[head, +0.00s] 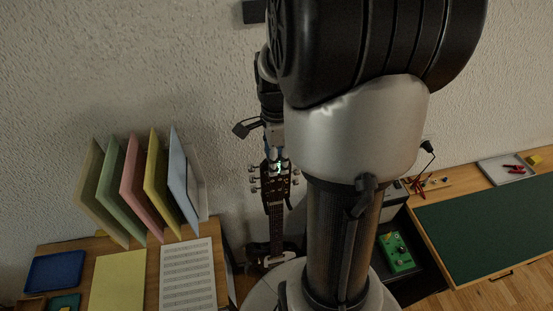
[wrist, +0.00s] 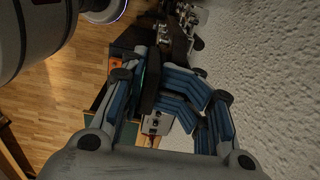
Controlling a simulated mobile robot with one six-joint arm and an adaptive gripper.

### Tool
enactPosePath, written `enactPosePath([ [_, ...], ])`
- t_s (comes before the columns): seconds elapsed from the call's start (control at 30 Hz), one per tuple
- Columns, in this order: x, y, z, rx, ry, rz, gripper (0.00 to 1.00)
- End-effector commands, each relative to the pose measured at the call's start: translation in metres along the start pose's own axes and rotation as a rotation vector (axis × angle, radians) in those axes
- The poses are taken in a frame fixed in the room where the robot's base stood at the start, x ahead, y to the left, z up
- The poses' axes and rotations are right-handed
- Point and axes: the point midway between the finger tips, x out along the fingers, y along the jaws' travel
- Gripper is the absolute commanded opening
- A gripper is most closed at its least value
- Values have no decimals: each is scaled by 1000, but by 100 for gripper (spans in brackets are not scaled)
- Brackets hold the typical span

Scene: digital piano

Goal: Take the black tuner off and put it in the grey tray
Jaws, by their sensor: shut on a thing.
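The black tuner (wrist: 151,82) is a dark block between my gripper's blue-padded fingers in the wrist view. A small green light shows on it in the head view (head: 279,167), at the top of the guitar's headstock (head: 268,185). My gripper (head: 276,154) points down at the headstock and is shut on the tuner. I cannot tell whether the tuner still touches the headstock; my arm and fingers hide part of it. The grey tray (head: 490,177) lies on the bench at the right, with red-handled things in it.
The guitar stands upright near the wall. A desk at left holds coloured folders (head: 133,190) and sheet music (head: 187,275). A green pedal (head: 397,252) sits right of my arm. The bench has a bare green mat (head: 490,225) and a yellow block (head: 535,160) near the tray.

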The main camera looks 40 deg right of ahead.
Motion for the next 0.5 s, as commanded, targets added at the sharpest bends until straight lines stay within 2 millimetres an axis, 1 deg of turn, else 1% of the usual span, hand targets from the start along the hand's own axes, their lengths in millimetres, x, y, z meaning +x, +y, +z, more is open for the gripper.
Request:
enactPosePath([
  [0.03, 5, 9, 0, 0, -1, 28, 10],
  [0.2, 6, 9, 0, 0, -1, 29, 0],
  [0.5, 6, 9, 0, 0, -1, 31, 0],
])
